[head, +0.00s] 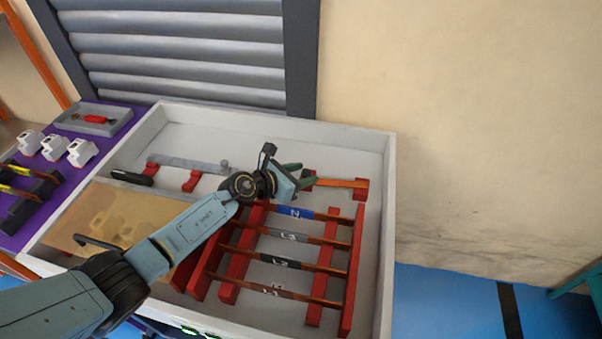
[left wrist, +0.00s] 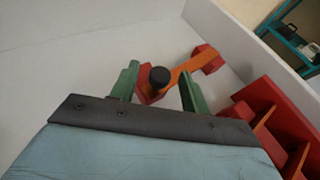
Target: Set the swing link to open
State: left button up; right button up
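A copper bar (head: 340,183), which looks like the swing link, lies across two red blocks at the back right of the white tray. In the left wrist view the copper bar (left wrist: 182,70) runs from the near red block (left wrist: 146,97) to the far red block (left wrist: 207,58). A black knob (left wrist: 159,77) stands at its near end. My left gripper (head: 296,174) is over this end; in the left wrist view its green fingers (left wrist: 159,72) are apart, one on each side of the knob, with gaps showing. In the head view the gripper hides the knob. My right gripper is not in view.
The white tray's rim (head: 392,210) stands close on the right. Labelled bars on red rails (head: 349,290) lie just in front of the gripper. A grey bar (head: 185,163) with a black handle (head: 131,178) lies to the left. A brown panel (head: 110,222) lies below my arm.

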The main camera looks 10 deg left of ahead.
pick_arm(q)
jog(key=shift+s+r, duration=0.1)
jog(key=p+v, duration=0.4)
jog(key=v, duration=0.8)
jog(key=shift+s+a+r, duration=0.2)
jog(key=shift+s+a, duration=0.2)
jog(key=shift+s, duration=0.05)
